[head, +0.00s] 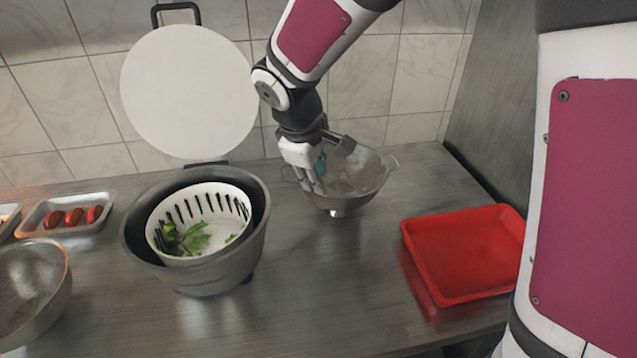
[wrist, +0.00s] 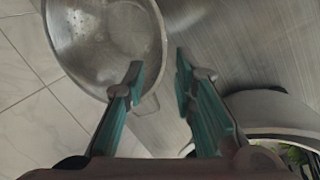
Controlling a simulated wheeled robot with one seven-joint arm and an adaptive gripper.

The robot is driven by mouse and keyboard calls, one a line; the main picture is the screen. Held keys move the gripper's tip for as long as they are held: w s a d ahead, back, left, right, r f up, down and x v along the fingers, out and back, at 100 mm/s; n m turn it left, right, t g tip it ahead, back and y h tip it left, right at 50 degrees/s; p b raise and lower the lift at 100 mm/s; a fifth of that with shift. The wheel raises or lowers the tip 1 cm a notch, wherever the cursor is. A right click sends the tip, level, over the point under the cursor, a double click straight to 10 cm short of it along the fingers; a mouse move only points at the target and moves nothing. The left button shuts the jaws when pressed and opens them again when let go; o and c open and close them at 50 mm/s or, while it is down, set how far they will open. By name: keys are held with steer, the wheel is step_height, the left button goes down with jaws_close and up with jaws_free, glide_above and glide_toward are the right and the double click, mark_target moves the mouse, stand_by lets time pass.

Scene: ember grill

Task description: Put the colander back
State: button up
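The colander is a steel bowl with small side handles; it stands upright on the counter near the back wall in the head view (head: 350,180). In the wrist view the colander (wrist: 95,40) fills the upper left, with part of its rim and a handle near my fingers. My gripper (head: 318,178) is above the colander's left side, pointing down. In the wrist view my gripper (wrist: 160,62) is open, one fingertip over the bowl's inside and the other just outside its rim. Nothing is held. I cannot tell whether the fingers touch the rim.
A salad spinner (head: 143,244) with a white basket (head: 208,245) of greens stands left of the colander, its round white lid (head: 190,92) raised. A red tray (head: 465,252) lies right. A metal bowl (head: 30,290) and a tray of red food (head: 105,215) are far left. The front-middle counter is clear.

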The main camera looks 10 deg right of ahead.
steer(key=s+d+r+m+y, duration=0.1)
steer(key=s+d+r+m, duration=0.5)
steer(key=s+r, duration=0.5)
steer(key=s+d+m, duration=0.1)
steer(key=s+m, duration=0.1)
steer(key=s, duration=0.4)
steer(key=s+d+m+t+y, duration=0.1)
steer(key=s+d+m, duration=0.1)
steer(key=s, duration=0.5)
steer(key=shift+s+d+m, duration=0.25)
steer(key=shift+d+m, duration=0.05)
steer(key=shift+m, duration=0.1)
steer(key=shift+t, duration=0.3)
